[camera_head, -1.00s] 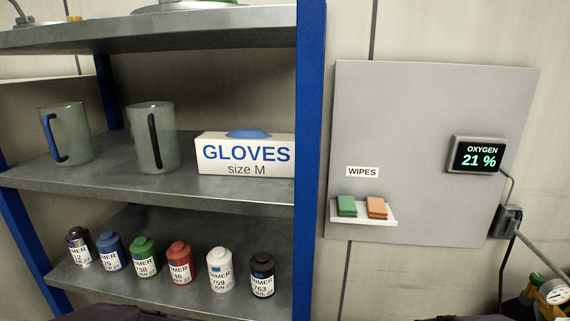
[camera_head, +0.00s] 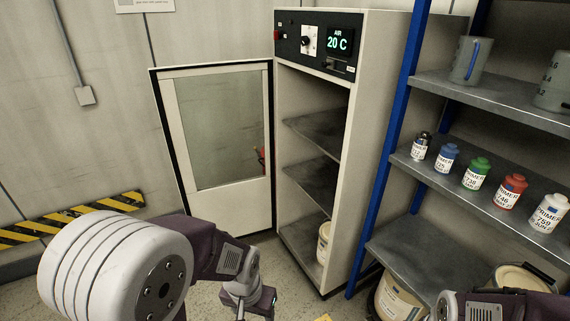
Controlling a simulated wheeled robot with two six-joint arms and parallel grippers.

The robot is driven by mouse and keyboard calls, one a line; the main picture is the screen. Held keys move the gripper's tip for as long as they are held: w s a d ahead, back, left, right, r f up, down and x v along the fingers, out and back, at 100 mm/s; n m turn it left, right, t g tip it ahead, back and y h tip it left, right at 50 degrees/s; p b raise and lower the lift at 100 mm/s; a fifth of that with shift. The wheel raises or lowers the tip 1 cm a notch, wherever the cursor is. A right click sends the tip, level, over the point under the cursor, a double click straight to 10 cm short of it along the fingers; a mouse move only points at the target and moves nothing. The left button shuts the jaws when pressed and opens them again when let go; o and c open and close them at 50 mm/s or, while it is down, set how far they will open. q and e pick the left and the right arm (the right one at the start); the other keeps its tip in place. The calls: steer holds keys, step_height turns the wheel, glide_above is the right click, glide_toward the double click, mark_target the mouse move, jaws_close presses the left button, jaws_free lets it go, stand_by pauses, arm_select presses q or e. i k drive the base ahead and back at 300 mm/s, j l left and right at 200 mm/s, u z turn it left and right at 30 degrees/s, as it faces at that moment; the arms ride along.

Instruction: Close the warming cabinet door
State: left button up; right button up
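The warming cabinet (camera_head: 378,110) stands in the middle of the head view, with a dark control panel reading AIR 20 C at its top. Its door (camera_head: 232,212) has a white frame and a glass pane. The door stands wide open, swung out to the left. Inside are dark shelves, with a pale tub (camera_head: 323,243) at the bottom.
A blue-posted shelf rack (camera_head: 392,150) stands close to the cabinet's right side, with primer bottles (camera_head: 477,173) and jugs (camera_head: 470,60). Large buckets (camera_head: 398,300) stand beneath it. Some bare floor shows below the door.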

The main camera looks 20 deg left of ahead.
mark_target(243, 208)
steer(key=i+j+u, duration=0.1)
steer(key=i+j, duration=0.5)
steer(key=j, duration=0.35)
steer(key=i+j+u, duration=0.1)
steer(key=i+j, duration=0.5)
steer(key=j, duration=0.25)
steer(key=i+j+u, duration=0.1)
steer(key=i+j, duration=0.55)
steer(key=j, duration=0.2)
steer(key=i+j+u, duration=0.1)
steer(key=i+j, duration=0.55)
steer(key=j, duration=0.15)
